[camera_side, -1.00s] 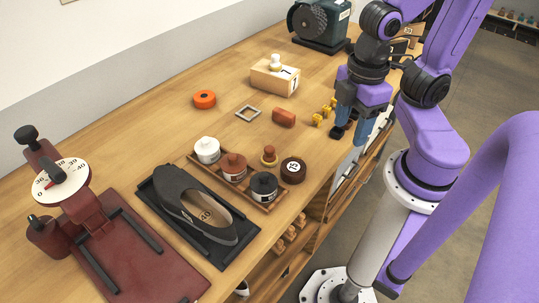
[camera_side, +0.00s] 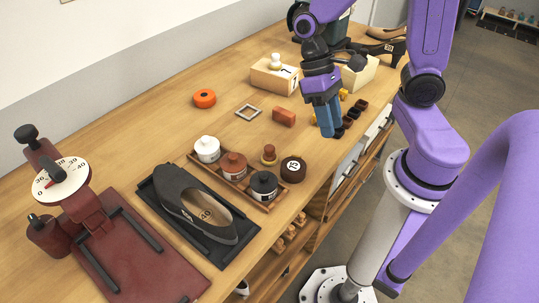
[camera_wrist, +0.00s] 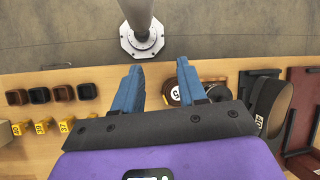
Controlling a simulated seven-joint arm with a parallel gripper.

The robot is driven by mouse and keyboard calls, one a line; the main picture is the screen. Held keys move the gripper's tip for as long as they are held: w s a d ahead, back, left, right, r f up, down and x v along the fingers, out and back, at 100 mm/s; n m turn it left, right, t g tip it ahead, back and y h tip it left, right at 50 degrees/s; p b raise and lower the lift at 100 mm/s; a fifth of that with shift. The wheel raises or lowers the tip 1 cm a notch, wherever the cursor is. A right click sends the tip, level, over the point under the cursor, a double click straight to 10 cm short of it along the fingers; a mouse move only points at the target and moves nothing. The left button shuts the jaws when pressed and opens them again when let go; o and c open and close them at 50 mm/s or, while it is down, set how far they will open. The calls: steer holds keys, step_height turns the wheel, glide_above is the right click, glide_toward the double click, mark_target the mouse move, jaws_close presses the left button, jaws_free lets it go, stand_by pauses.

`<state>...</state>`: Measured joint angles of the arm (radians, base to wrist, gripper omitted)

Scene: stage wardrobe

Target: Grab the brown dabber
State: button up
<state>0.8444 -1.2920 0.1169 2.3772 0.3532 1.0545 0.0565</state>
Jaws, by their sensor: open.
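The brown dabber (camera_side: 269,155), with a rounded brown knob over a tan round base, stands upright on the bench, between the tray of jars and a dark round tin (camera_side: 293,169) with a white label. My gripper (camera_side: 331,135) is open and empty, pointing down over the bench, to the right of the dabber and apart from it. In the wrist view my gripper (camera_wrist: 159,67) shows two blue fingers spread apart with nothing between them. The tin (camera_wrist: 173,93) is just beyond the right finger there. I cannot make out the dabber in the wrist view.
A wooden tray (camera_side: 207,170) holds white, brown and black jars left of the tin. Several dark cups (camera_wrist: 62,94) and yellow tags (camera_wrist: 41,126) sit near my gripper. A dark shoe (camera_side: 190,205) is front left.

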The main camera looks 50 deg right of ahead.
steer(key=w+d+f+m+y, duration=0.35)
steer(key=w+m+y, duration=0.35)
steer(key=m, duration=0.4)
steer(key=m+t+y, duration=0.5)
steer(key=m, duration=0.4)
glide_toward(273, 146)
steer(key=x, duration=0.5)
steer(key=shift+a+f, duration=0.25)
steer(key=shift+a, duration=0.1)
steer(key=shift+x, duration=2.8)
steer(key=shift+w+d+f, duration=0.15)
steer(key=shift+f, duration=0.05)
steer(key=shift+c, duration=0.3)
steer(key=c, duration=0.7)
